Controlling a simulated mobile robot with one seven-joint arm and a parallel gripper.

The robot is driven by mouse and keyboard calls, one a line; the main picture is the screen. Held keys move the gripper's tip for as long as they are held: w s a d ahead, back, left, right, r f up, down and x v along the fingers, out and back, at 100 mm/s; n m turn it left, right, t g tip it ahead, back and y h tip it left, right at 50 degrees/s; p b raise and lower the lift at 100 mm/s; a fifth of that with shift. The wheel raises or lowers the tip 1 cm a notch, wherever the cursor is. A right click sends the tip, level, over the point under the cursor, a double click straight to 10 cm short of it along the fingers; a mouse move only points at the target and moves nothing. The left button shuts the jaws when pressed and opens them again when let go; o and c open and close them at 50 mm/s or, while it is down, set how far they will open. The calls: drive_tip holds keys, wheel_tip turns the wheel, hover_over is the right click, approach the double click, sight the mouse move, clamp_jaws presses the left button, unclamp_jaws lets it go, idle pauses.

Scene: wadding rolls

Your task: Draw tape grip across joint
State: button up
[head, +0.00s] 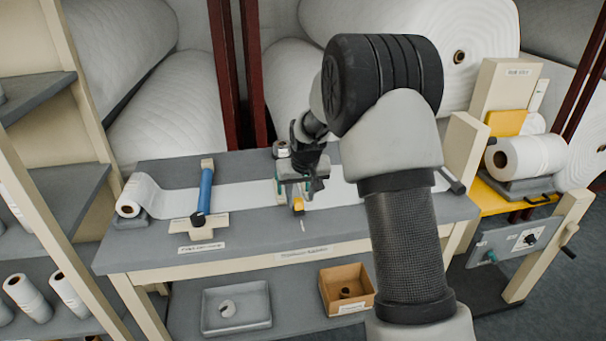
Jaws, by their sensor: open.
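A white wadding strip (238,195) lies across the grey table (345,225), running from a roll (130,207) at the left towards the right. My gripper (298,190) is open over the strip, near the middle of the table. A small yellow block (298,205), possibly the tape grip, shows just below and in front of the fingers; whether they touch it I cannot tell. A teal and pale fixture shows by the fingers. The joint in the strip is hidden by my gripper, and my arm covers part of the strip to the right.
A blue-handled bar (205,190) on a pale base crosses the strip at the left. A grey tray (236,308) and a cardboard box (346,288) sit on the lower shelf. A yellow-topped stand with a white roll (525,156) is at the right. Large wadding rolls (165,110) fill the back.

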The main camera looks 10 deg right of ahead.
drive_tip(key=v, duration=1.3)
drive_tip(key=shift+s+r, duration=0.15)
drive_tip(key=s+r+p, duration=0.4)
drive_tip(key=s+r, duration=0.9)
drive_tip(key=s, duration=0.4)
drive_tip(key=s+t+p, duration=0.1)
drive_tip(key=s+p, duration=0.1)
drive_tip(key=s, duration=1.3)
drive_tip(key=shift+s+r, duration=0.2)
drive_tip(key=shift+s, duration=0.1)
